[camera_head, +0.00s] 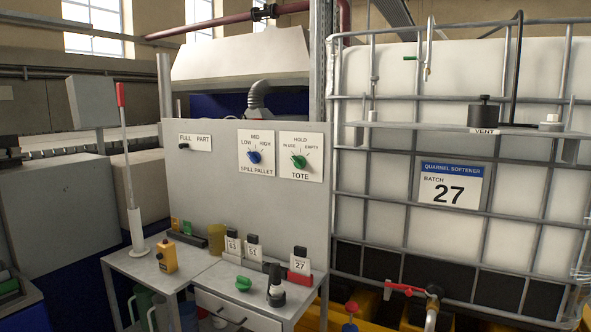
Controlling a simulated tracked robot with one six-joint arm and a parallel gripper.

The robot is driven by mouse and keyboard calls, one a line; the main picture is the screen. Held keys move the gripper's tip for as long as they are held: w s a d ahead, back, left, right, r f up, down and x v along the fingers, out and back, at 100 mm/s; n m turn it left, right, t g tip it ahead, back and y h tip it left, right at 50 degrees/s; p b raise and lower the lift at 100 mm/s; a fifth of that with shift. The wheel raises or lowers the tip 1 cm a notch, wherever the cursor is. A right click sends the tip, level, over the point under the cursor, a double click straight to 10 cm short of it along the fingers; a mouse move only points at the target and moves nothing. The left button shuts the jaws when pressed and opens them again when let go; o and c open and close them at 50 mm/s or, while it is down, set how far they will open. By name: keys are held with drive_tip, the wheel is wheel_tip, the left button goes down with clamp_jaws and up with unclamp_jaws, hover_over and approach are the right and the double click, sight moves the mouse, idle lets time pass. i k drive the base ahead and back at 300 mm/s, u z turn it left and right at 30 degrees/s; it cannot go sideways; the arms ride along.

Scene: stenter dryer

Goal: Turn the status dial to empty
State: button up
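The tote status dial is a green knob (299,161) on a white plate (301,175) marked IN USE, HOLD, EMPTY and TOTE. It is mounted at the right of an upright grey panel (220,205). EMPTY is at the upper right of the knob and IN USE at the upper left. The knob looks turned toward the upper left, but its pointer is too small to be sure. My gripper is not in view.
Left of the dial is a blue spill pallet knob (254,157) marked LOW, MID, HIGH. Below, a bench (190,268) holds tags, a loose green knob (243,283) and a dark-handled tool (276,285). A caged white tote (383,85) stands right. A red-handled rod (123,130) rises at left.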

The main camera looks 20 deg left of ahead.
sight(299, 161)
drive_tip(key=k, duration=1.3)
drive_tip(key=u, duration=0.25)
drive_tip(key=i, duration=0.6)
drive_tip(key=u, duration=0.65)
drive_tip(key=i, duration=0.8)
drive_tip(key=u, duration=0.6)
drive_tip(key=i, duration=0.85)
drive_tip(key=u, duration=0.15)
